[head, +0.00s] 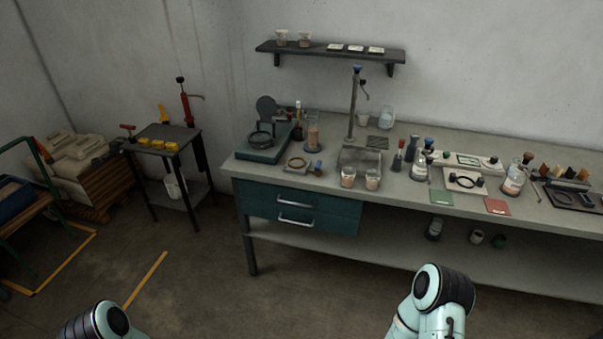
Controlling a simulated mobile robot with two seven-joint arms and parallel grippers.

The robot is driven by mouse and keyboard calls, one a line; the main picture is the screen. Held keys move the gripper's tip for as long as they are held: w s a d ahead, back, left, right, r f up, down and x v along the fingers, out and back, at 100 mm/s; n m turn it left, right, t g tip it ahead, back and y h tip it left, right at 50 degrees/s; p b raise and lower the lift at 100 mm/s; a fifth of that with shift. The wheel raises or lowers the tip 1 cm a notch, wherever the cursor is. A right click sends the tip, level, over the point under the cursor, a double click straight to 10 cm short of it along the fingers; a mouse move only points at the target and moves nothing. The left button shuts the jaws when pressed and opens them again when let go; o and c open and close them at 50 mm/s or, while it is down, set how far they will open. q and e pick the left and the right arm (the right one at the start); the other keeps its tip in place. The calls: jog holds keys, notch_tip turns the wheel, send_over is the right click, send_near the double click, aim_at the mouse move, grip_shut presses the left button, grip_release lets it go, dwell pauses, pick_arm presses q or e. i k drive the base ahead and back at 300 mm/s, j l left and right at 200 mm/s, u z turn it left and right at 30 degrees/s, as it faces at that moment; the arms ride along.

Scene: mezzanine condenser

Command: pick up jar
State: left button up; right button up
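Several glass vessels could be the jar; I cannot tell which one the task means. A labelled glass jar (513,182) stands upright on the right part of the workbench. A clear glass jar (386,118) stands at the back near the wall. Another jar (434,230) sits on the lower shelf. Parts of my two arms show at the bottom edge, well short of the bench. Both grippers are out of the picture.
The workbench (400,205) has teal drawers (298,208) at its left end. A side table (170,133) stands left. The floor before the bench is clear.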

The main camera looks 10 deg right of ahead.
aim_at(349, 172)
jog(key=i+l+u, duration=0.25)
jog(key=l+u, duration=0.25)
jog(key=i+l+u, duration=0.25)
jog(key=l, duration=0.15)
jog(key=k, duration=0.1)
